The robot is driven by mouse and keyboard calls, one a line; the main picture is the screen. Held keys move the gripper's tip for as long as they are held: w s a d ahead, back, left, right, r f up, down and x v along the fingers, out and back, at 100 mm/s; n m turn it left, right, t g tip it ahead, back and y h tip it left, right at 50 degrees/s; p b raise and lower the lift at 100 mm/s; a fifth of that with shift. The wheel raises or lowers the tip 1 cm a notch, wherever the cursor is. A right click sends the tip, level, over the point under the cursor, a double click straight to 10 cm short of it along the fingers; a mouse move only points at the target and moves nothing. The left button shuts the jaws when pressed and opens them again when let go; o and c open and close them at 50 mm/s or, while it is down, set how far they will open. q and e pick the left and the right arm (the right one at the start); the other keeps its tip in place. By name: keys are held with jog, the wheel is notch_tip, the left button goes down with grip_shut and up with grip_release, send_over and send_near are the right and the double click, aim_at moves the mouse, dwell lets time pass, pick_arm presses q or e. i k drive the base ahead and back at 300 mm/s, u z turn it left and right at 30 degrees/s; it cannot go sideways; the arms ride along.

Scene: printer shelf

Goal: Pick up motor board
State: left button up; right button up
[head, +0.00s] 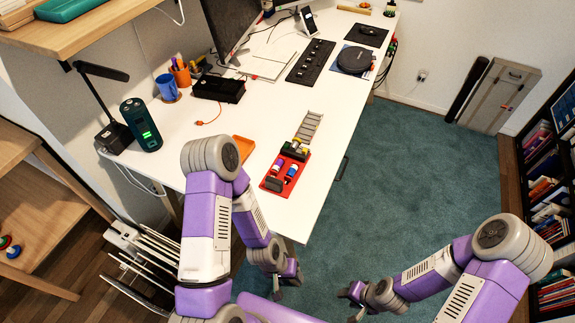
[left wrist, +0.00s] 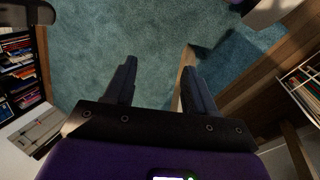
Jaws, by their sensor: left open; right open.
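The motor board is most likely the red board (head: 286,172) lying on the white desk near its front right edge; it carries cylinders with blue and red parts and a dark block. My left gripper (head: 291,274) is open and empty, below the desk's front corner and apart from the board. My right gripper (head: 352,300) is open and empty over the carpet, farther to the right. The board does not show in the left wrist view.
On the white desk (head: 215,130), a grey ladder-like strip (head: 308,127) lies behind the red board and an orange piece (head: 243,148) to its left. A black box (head: 218,88) and a dark cylinder (head: 141,124) stand farther left. Teal carpet (head: 420,170) is clear at right.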

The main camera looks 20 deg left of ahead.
aim_at(279, 184)
jog(key=k, duration=0.5)
jog(key=z, duration=0.8)
jog(key=i, duration=2.3)
jog(key=u, duration=3.15)
